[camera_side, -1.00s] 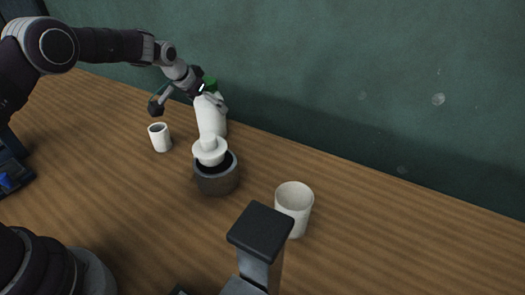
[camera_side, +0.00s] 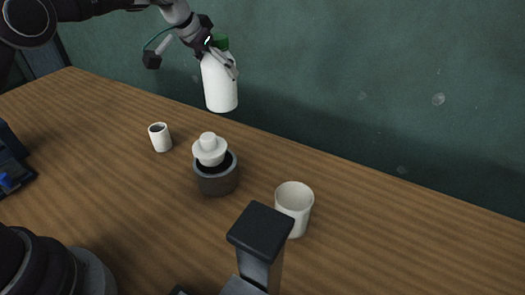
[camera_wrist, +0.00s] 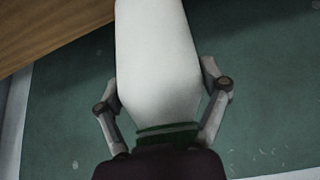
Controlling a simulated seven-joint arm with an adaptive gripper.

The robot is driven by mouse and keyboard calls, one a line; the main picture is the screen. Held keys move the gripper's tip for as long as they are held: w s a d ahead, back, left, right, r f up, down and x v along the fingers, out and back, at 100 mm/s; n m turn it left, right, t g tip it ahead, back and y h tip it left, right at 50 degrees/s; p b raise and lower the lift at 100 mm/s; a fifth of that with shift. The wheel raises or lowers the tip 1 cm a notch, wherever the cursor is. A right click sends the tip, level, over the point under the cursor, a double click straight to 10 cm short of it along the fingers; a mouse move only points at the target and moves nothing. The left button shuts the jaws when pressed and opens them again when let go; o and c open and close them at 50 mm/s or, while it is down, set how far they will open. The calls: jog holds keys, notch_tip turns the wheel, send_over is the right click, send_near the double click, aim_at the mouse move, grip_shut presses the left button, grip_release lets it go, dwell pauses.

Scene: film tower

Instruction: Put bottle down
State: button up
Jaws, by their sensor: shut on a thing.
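A white bottle (camera_side: 220,84) with a green cap (camera_side: 219,43) hangs upright in the air in the side view, in front of the green wall and above the back edge of the table. My gripper (camera_side: 217,62) is shut on it near its top. In the wrist view the bottle (camera_wrist: 160,60) fills the middle, with a finger of my gripper on each side. The bottle's base is clear of the tabletop (camera_side: 120,115).
A small white cup (camera_side: 160,138) stands at the left. A dark round pot (camera_side: 216,180) with a white stopper-like piece (camera_side: 209,150) stands mid-table. A larger white cup (camera_side: 294,208) stands right of it. The table's right side is clear.

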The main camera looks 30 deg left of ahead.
jog(key=s+d+m+g+h, duration=0.15)
jog(key=s+d+m, duration=0.25)
jog(key=d, duration=0.7)
jog(key=s+d+m+g+h, duration=0.1)
jog(key=s+d+m+h, duration=0.3)
jog(key=d, duration=0.7)
jog(key=s+d+m+g, duration=0.4)
jog(key=s+d+m, duration=0.4)
jog(key=s+d, duration=0.55)
jog(key=f, duration=0.3)
jog(key=s+a+f, duration=0.1)
jog(key=f, duration=0.2)
jog(key=s+f, duration=0.1)
jog(key=f, duration=0.2)
jog(key=shift+s+a+f, duration=0.2)
jog(key=shift+a+f, duration=0.15)
jog(key=shift+f, duration=0.05)
jog(key=shift+f, duration=0.15)
jog(key=o, duration=1.2)
